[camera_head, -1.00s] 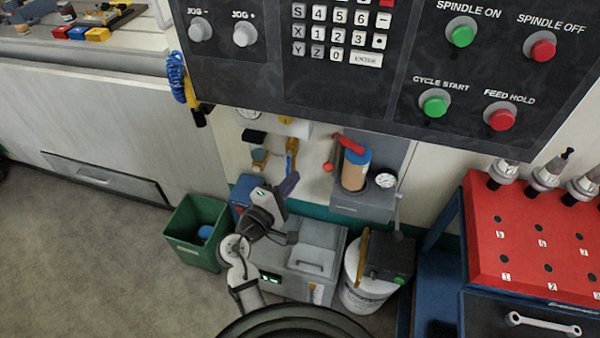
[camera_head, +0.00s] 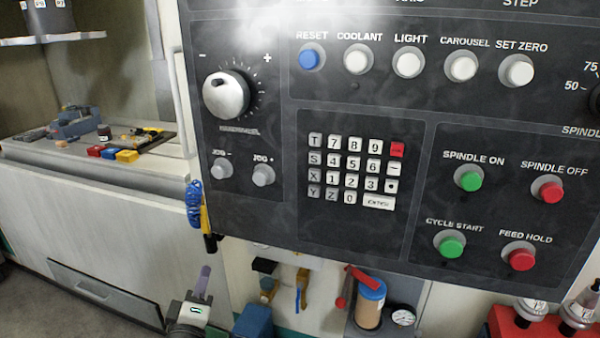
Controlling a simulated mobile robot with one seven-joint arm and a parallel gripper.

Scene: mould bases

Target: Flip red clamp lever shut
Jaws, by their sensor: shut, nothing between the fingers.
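A red lever (camera_head: 365,278) lies slanted across the blue cap of a cylinder with an amber lower body (camera_head: 369,311), low in the picture. A red knob (camera_head: 341,302) shows just left of the cylinder. I cannot tell whether the lever is fully open or closed. My gripper (camera_head: 203,276) is at the lower left, pointing up, with its fingers together and empty. It is well to the left of the lever, apart from it. The lower part of the cylinder's unit and most of my arm are cut off by the bottom edge.
A black control panel (camera_head: 400,110) overhangs the lever. A round gauge (camera_head: 403,316) is right of the cylinder, and yellow-handled valves (camera_head: 301,285) are left of it. A blue coiled hose (camera_head: 194,204) hangs above my gripper. A red tool rack (camera_head: 508,325) is at the lower right.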

